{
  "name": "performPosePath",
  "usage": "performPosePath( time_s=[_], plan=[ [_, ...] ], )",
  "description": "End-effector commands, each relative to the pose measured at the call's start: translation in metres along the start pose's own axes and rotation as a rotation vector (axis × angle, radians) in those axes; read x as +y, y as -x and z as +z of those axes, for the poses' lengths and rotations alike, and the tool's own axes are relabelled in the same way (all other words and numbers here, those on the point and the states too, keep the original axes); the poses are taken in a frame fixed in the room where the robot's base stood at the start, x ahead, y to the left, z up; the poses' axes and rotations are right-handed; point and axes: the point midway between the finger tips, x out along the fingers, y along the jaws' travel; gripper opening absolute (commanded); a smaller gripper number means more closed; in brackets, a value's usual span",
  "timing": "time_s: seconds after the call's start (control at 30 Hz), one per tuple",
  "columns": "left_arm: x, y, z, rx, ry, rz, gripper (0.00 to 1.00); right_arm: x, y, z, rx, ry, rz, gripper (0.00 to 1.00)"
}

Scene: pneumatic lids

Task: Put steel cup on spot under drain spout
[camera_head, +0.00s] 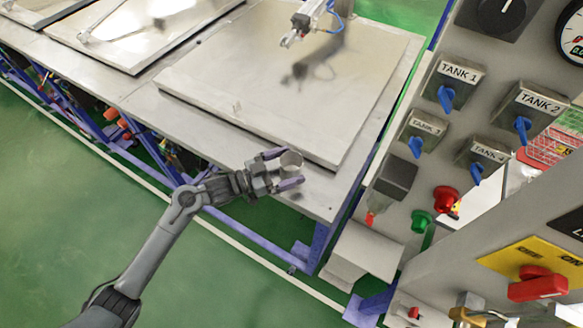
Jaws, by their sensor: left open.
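The steel cup (291,161) is at the front edge of the metal table, close to the near right corner of the large lid. My left gripper (290,168) reaches in from the lower left and is open, with one dark finger on the far side of the cup and the other on the near side. The cup sits between the fingers; I cannot tell whether they touch it. I cannot make out the drain spout or the spot under it. My right gripper is not in view.
A large flat metal lid (330,115) covers the tabletop behind the cup, with a pneumatic cylinder (307,18) above it. A control panel with blue tank knobs (446,97), a green button (421,221) and a red button (445,198) stands at right. Green floor lies open at lower left.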

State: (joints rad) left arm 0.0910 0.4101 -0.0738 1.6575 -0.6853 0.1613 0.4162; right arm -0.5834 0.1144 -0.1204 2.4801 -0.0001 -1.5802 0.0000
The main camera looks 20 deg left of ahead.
Motion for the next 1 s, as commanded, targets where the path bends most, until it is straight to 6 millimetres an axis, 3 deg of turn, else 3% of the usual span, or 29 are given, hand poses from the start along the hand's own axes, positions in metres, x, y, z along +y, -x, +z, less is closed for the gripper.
performPosePath(
  time_s=[0.13, 0.4, 0.8, 1.0],
  plan=[
    [0.0002, -0.0121, 0.0005, 0.000, 0.000, 0.000, 0.98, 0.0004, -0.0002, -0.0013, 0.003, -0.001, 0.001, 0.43],
    [0.0002, -0.0139, 0.0005, -0.001, -0.001, 0.000, 0.98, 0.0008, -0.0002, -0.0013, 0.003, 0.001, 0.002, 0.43],
    [0.0002, -0.0137, 0.0003, 0.000, -0.001, 0.000, 0.37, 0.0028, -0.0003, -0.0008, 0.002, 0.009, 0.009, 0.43],
    [0.0002, -0.0136, 0.0001, 0.000, -0.001, 0.000, 0.36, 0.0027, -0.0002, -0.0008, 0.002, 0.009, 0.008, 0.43]
  ],
)
